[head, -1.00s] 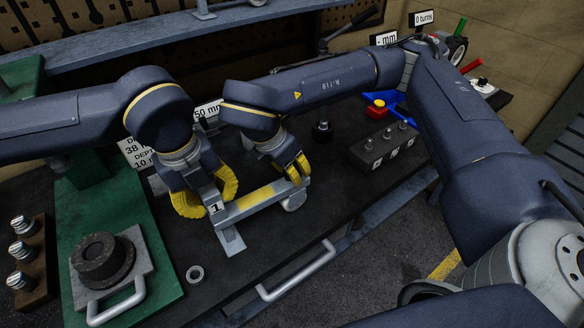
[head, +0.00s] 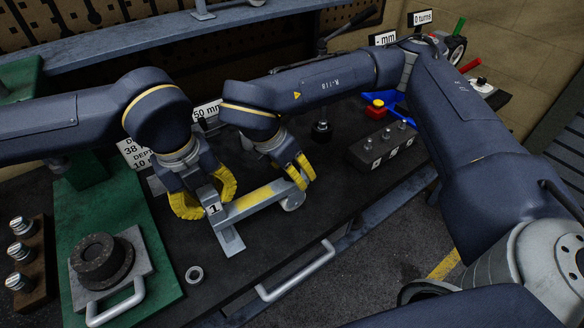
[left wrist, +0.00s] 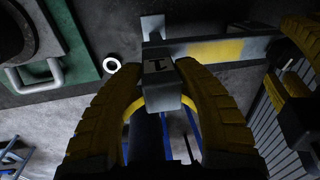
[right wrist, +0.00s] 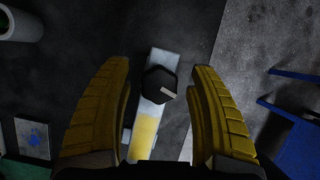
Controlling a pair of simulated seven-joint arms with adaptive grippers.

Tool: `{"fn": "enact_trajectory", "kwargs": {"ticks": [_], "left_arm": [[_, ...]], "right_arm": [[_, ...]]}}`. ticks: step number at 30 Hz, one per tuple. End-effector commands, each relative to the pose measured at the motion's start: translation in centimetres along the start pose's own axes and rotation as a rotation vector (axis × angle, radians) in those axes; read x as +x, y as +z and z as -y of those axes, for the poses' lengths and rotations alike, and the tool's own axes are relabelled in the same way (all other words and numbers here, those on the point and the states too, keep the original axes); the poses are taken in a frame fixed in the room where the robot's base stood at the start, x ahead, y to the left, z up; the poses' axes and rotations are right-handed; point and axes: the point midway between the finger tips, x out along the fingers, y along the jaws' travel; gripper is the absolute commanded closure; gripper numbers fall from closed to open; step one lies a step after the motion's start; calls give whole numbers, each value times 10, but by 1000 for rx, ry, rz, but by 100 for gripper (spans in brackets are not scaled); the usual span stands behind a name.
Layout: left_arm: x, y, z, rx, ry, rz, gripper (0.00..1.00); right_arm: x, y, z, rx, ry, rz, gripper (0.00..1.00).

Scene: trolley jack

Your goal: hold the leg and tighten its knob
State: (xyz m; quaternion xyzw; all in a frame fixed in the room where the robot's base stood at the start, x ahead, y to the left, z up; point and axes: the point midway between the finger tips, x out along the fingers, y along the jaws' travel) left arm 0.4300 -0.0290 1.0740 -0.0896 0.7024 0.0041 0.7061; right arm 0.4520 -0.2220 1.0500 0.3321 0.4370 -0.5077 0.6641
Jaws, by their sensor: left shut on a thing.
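The leg (head: 255,197) is a grey bar with a yellow band, an upright post marked 1 and a flat foot plate (head: 230,241). My left gripper (head: 208,194) is shut on the post; the left wrist view shows the yellow fingers on both sides of the marked block (left wrist: 160,85). The black faceted knob (right wrist: 160,85) sits at the bar's other end. My right gripper (right wrist: 161,70) is open, with the knob between its spread fingers and visible gaps on both sides. In the head view my right gripper (head: 301,172) partly hides that end.
A green base (head: 160,265) with a round black part (head: 101,258) and handle stands at the left. A small ring (head: 194,274) lies on the dark bench near its front handle (head: 297,272). A block with several pegs (head: 382,145) is at the right. A sign reads "0 turns" (head: 422,18).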

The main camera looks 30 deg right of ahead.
Motion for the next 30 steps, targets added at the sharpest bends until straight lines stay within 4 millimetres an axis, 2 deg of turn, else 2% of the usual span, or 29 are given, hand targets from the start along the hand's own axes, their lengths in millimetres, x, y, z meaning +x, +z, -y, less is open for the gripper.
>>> {"fn": "enact_trajectory", "kwargs": {"ticks": [7, 11, 24, 30], "left_arm": [[2, -1, -1, 1, 5, -4, 100], [2, -1, -1, 2, 5, -4, 100], [2, -1, -1, 2, 4, -2, 100], [2, -1, -1, 2, 4, -2, 100]], "right_arm": [[-1, -1, 0, -3, 3, -1, 40], [-10, -1, -1, -2, 6, -1, 40], [-82, 0, -1, -2, 7, -1, 40], [-106, 0, -1, -1, 4, 0, 40]]}}
